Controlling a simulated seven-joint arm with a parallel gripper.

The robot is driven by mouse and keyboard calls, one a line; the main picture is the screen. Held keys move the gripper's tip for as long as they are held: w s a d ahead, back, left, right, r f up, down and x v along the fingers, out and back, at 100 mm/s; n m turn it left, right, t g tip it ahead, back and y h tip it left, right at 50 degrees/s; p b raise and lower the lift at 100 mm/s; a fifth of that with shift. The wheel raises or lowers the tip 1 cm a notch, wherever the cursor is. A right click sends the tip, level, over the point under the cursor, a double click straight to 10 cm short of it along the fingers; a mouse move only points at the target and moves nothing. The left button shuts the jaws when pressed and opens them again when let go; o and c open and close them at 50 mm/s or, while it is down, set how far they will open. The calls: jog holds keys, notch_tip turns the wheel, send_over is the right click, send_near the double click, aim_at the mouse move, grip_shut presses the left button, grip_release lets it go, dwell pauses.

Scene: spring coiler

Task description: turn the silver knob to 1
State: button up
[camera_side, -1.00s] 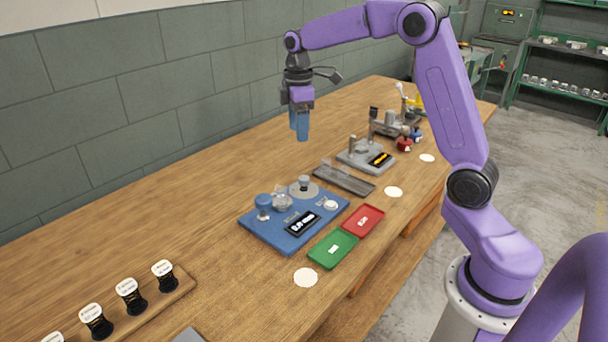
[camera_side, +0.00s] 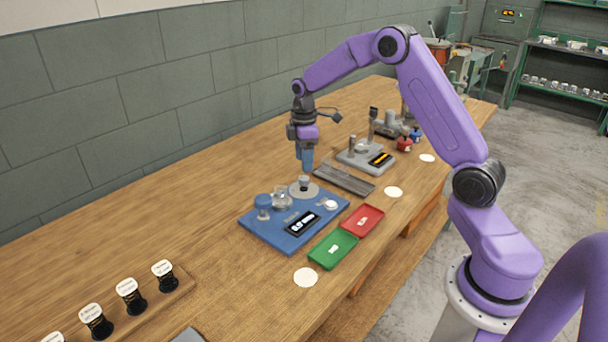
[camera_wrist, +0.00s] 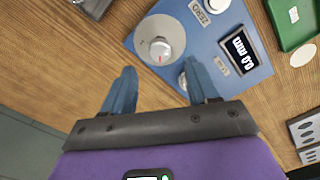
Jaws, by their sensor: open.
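The silver knob (camera_side: 304,182) stands on a pale round dial plate (camera_side: 300,192) at the back corner of the blue device (camera_side: 270,236). In the wrist view the knob (camera_wrist: 160,48) has a red mark on the side facing my gripper; no dial numbers are readable. My gripper (camera_side: 307,170) points down, open and empty, with its fingertips just above the knob in the side view. In the wrist view the two blue fingers of my gripper (camera_wrist: 160,70) are spread, and the knob shows just beyond the gap between their tips. I see no contact.
A green tray (camera_side: 333,249) and a red tray (camera_side: 363,220) lie in front. A grey trough (camera_side: 344,180) lies behind.

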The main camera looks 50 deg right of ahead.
aim_at(304, 177)
jog(key=shift+f, duration=3)
jog(key=c, duration=1)
